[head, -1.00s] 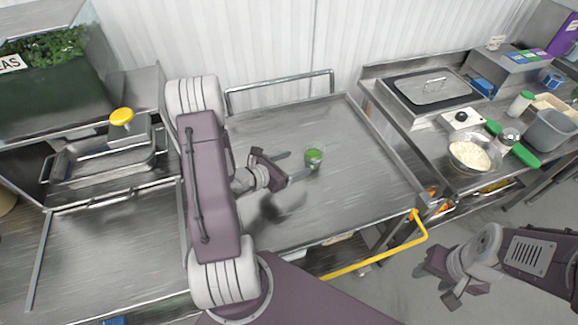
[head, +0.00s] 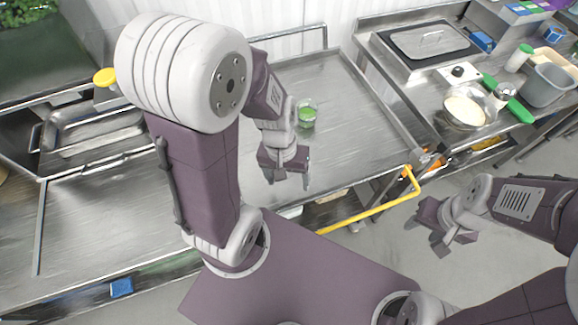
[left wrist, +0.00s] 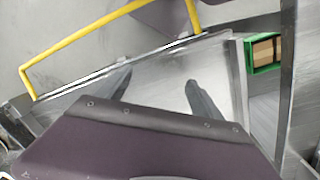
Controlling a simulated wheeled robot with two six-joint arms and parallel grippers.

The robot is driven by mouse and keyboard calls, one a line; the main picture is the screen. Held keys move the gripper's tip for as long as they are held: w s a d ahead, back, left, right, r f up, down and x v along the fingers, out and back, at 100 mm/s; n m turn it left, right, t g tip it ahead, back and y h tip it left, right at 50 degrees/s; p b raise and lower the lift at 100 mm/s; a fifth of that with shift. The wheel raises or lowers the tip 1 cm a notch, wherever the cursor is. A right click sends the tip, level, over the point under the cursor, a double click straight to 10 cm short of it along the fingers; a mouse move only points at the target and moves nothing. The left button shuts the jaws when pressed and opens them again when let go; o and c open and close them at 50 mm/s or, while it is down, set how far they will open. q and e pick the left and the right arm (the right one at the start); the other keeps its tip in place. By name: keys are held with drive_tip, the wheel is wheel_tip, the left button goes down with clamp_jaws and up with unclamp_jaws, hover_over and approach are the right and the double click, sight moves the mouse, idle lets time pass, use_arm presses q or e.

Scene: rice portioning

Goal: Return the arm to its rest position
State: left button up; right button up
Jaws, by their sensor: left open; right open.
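My left gripper (head: 286,176) is above the near part of the steel cart top, below the green cup in the head view. It is open and empty; its two dark fingers (left wrist: 160,90) stand apart in the left wrist view with bare steel between them. My left arm is bent and raised high, its elbow near the head camera. My right gripper (head: 436,232) is open and empty over the grey floor at the right. The green cup (head: 306,113) stands upright on the cart top, apart from the left gripper.
The steel cart top (head: 350,125) is otherwise largely clear. A yellow rail (head: 372,212) runs along its near right side. A bowl of rice (head: 464,108) stands on the right counter beside a grey bin (head: 546,82). A steel pan (head: 95,130) sits at the left.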

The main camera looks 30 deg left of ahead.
use_arm(q)
drive_tip(key=w+m, duration=0.1)
drive_tip(key=w+r+m+t+y, duration=0.1)
drive_tip(key=shift+w+a+r+m, duration=0.15)
drive_tip(key=shift+w+a+m, duration=0.15)
drive_tip(key=shift+a, duration=0.1)
idle(1.0)
